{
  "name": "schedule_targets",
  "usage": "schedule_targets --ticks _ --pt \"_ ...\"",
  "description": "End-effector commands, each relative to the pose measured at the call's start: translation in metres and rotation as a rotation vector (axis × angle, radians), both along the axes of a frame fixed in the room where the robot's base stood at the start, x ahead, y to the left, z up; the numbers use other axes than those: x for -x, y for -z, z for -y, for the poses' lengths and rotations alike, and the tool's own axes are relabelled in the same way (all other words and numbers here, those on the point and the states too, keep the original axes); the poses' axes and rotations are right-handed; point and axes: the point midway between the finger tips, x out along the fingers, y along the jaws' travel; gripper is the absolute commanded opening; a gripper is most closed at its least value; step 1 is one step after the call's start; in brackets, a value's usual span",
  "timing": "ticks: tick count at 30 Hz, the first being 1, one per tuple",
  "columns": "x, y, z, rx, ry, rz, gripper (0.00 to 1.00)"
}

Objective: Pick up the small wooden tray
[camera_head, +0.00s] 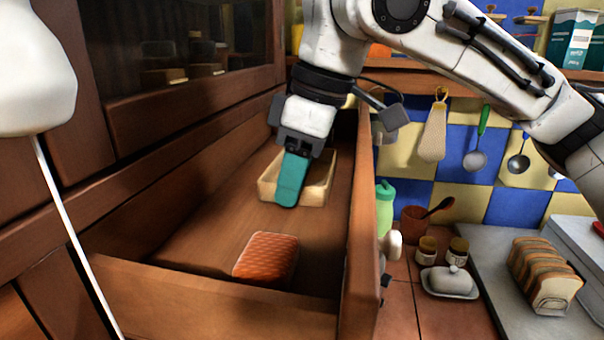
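The small wooden tray (319,188) is a pale, shallow, rectangular box lying on the floor of the open brown drawer (215,218), toward its back. My gripper (290,190) points down at the tray, with a teal finger pad overlapping its front left part in this view. Only one finger shows clearly; the other is hidden behind it, so the opening cannot be seen. Part of the tray's interior and near wall is hidden by the finger. I cannot tell whether the finger touches the tray.
An orange-brown textured block (267,258) lies nearer in the drawer. The drawer's walls surround both things, with bare floor between them. At right, the counter holds a brown cup (414,220), small jars, a butter dish (449,281) and sliced bread (543,273).

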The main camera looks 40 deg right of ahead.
Motion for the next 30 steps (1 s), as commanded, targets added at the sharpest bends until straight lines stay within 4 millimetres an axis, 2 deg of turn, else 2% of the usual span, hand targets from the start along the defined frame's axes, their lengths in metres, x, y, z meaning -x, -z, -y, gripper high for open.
schedule_targets --ticks 6,17,30 --pt "-0.0002 0.0009 -0.0001 0.000 0.000 0.000 0.35" --pt "-0.0003 0.0006 -0.0001 0.000 0.000 0.000 0.01" --pt "-0.0002 0.0004 0.0000 0.001 0.000 0.001 0.00"
